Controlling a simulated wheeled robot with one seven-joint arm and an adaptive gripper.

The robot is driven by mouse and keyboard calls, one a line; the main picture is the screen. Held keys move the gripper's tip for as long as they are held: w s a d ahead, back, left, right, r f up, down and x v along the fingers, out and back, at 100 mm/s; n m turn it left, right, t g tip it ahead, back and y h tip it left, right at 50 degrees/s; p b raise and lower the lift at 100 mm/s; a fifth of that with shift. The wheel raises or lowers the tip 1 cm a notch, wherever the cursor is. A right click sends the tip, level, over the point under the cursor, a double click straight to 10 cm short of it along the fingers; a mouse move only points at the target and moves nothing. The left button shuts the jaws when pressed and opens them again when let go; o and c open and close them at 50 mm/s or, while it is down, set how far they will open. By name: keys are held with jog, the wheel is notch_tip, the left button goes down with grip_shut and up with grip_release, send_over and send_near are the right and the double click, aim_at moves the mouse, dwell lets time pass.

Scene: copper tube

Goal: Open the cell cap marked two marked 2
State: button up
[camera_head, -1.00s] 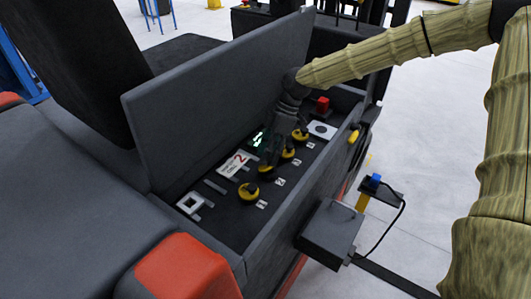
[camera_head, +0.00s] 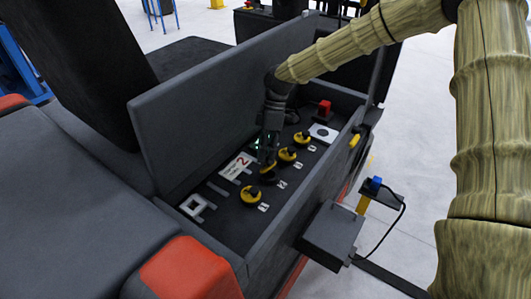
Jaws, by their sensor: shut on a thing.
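Several yellow-and-black cell caps stand in a row along the dark battery tray. My gripper (camera_head: 265,158) points down at the second cap from the near end (camera_head: 267,173) and is shut on it. The fingers partly cover this cap, and I cannot tell whether it is still seated or lifted. A small white tag (camera_head: 281,184) lies beside it, its digit too small to read. The nearest cap (camera_head: 250,195) is free. The third cap (camera_head: 287,155) and the farthest cap (camera_head: 302,138) stand beyond my gripper.
The raised dark cover (camera_head: 200,110) stands close behind my gripper. A red block (camera_head: 324,107) and a white plate (camera_head: 322,132) are at the far end. The tray's front wall (camera_head: 300,200) borders the right.

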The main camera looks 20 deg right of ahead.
jog(key=shift+a, duration=0.15)
dwell(0.3)
jog(key=o, duration=1)
jog(key=shift+o, duration=0.2)
jog(key=shift+w+r, duration=0.25)
jog(key=shift+r, duration=0.15)
jog(key=v, duration=0.6)
jog(key=shift+w+r, duration=0.2)
jog(key=shift+r, duration=0.1)
